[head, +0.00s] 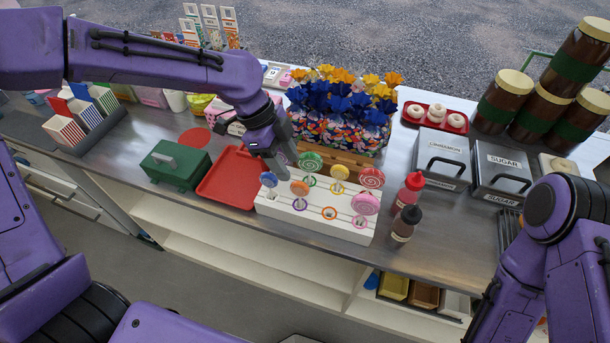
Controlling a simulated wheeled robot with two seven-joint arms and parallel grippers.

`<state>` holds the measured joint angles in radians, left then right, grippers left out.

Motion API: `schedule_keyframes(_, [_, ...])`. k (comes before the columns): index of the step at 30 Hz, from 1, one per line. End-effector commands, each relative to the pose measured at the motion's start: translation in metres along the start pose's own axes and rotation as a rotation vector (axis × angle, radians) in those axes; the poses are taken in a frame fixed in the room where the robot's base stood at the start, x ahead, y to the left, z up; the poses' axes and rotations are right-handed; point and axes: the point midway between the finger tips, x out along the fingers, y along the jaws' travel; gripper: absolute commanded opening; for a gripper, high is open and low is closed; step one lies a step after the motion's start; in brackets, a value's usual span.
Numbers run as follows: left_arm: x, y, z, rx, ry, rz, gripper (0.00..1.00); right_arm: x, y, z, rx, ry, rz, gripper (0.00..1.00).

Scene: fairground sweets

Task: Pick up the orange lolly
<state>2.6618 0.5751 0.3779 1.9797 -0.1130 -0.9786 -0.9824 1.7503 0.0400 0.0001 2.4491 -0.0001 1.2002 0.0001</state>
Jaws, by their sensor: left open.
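The white lolly stand (315,222) is on the metal counter, with coloured rings around its holes and several round lollies upright in it. The orange lolly (299,188) appears to be the peach-coloured one in the front row, left of the middle. My left gripper (283,171) points down over the back left of the stand, just behind and left of the orange lolly. It is open; its fingertips are hard to make out. My right gripper is out of view.
Pink lollies (365,204) stand at the stand's right end. A red tray (226,185) and green box (175,161) are to the left. A red bottle (409,189) and dark bottle (404,224) stand close on the right.

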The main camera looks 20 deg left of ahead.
Motion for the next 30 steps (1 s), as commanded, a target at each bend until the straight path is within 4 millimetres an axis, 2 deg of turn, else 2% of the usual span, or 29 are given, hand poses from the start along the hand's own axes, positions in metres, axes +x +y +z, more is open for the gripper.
schedule_keyframes(2, [0.006, 0.000, 0.000, 0.005, -0.002, 0.003, 0.47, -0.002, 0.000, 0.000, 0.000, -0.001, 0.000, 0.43])
schedule_keyframes(7, [0.038, 0.001, 0.000, 0.003, -0.003, 0.005, 0.47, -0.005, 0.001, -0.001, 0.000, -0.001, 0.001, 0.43])
schedule_keyframes(13, [0.062, 0.002, 0.000, 0.002, -0.002, 0.005, 0.47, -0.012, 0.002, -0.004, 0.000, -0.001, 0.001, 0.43])
schedule_keyframes(18, [0.093, 0.002, 0.000, 0.003, -0.003, 0.004, 0.47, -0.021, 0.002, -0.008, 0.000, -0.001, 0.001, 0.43])
schedule_keyframes(21, [0.102, 0.002, 0.000, 0.003, -0.001, 0.001, 0.47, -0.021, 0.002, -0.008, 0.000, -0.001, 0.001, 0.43])
schedule_keyframes(27, [0.104, 0.001, 0.000, 0.003, -0.001, -0.001, 0.47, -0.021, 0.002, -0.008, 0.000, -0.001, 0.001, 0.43])
schedule_keyframes(29, [0.104, 0.001, 0.001, 0.002, -0.001, 0.000, 0.27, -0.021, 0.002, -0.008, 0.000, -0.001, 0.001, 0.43])
schedule_keyframes(30, [0.104, 0.001, 0.001, 0.002, -0.001, -0.001, 0.14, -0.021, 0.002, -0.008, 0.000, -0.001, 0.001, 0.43])
